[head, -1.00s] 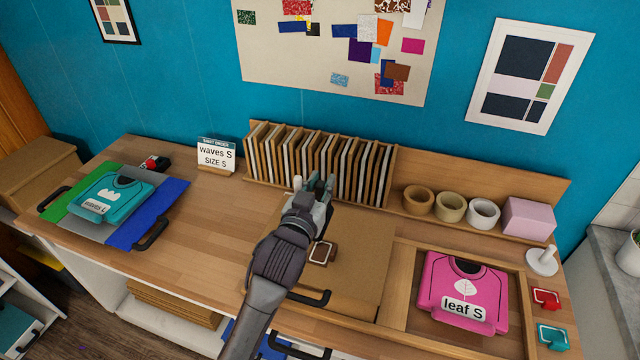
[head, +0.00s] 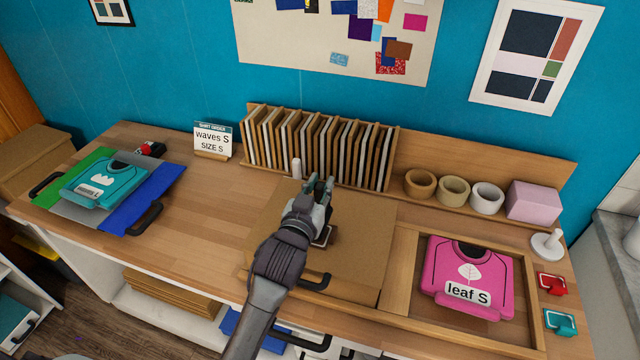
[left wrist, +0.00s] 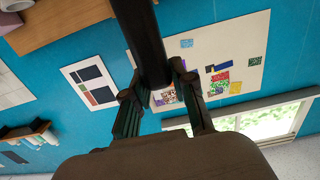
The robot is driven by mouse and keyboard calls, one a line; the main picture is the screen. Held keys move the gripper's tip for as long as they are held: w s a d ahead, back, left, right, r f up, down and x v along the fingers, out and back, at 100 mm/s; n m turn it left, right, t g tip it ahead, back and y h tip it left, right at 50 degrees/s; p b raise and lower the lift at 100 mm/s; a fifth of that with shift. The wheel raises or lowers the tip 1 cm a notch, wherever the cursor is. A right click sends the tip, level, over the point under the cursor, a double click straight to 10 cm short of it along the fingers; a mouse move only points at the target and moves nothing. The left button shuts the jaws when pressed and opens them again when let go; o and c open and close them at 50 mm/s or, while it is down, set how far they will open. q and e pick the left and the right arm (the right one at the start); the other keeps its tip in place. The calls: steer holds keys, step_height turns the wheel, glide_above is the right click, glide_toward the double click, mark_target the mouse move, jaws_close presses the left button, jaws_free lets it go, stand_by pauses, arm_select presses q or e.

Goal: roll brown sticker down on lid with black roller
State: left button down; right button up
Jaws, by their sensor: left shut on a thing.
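The lid (head: 362,255) is the flat brown cardboard top at the middle of the worktop. A small dark-brown sticker with a pale motif (head: 327,237) lies on it, partly covered by my left gripper. My left gripper (head: 318,188) is over the lid, just behind the sticker. In the left wrist view, my left gripper (left wrist: 160,98) is shut on a dark cylindrical part of the black roller (left wrist: 147,45). The roller is mostly hidden by the gripper in the head view, so its contact with the lid cannot be told. My right gripper is out of view.
A white cylinder (head: 296,168) stands behind the gripper, before a wooden rack (head: 250,160) of upright boards. A pink shirt (head: 468,278) lies in a wooden frame at right. A teal shirt (head: 105,183) lies at left. The worktop (head: 205,205) between is clear.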

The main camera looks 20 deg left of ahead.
mark_target(318, 199)
arm_select(q)
steer(key=shift+f, duration=0.15)
stand_by(0.3)
steer(key=shift+f+b, duration=1.05)
steer(key=shift+f, duration=0.35)
steer(key=shift+r, duration=0.1)
steer(key=shift+s+p, duration=0.35)
steer(key=shift+s, duration=0.05)
steer(key=shift+s+p, duration=0.45)
steer(key=shift+s, duration=0.85)
steer(key=shift+w, duration=0.15)
steer(key=shift+w+d+b, duration=0.1)
steer(key=shift+w+b, duration=0.25)
steer(key=shift+w, duration=2.9)
